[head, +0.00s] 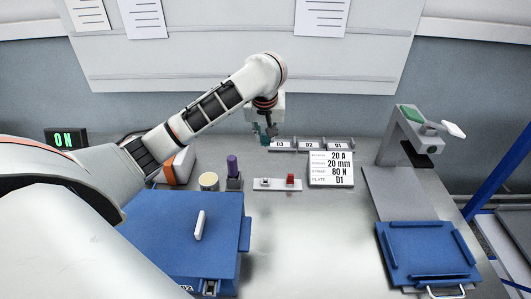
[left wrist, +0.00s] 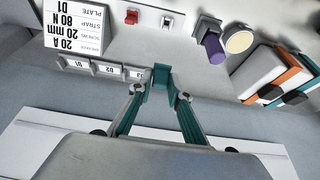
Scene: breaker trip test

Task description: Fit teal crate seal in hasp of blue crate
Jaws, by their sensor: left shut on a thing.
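My left gripper (head: 268,132) is over the back of the bench, at the left end of the numbered row of holders. It is shut on the small teal seal (left wrist: 161,78), which sits between the fingertips in the left wrist view. The seal is close to the holder marked 03 (head: 281,147); whether it touches anything there is unclear. The blue crate (head: 165,235) stands at the front left, with a pale bar on its lid. A metal fitting at its front edge (head: 210,287), perhaps the hasp, is partly cut off. My right gripper is not in view.
A label card (head: 331,168), a small switch plate (head: 277,185), a purple-topped post (head: 233,168) and a cream round container (head: 208,181) stand mid-bench. At right are a stand (head: 412,135) and a blue tray (head: 428,252). The front middle is clear.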

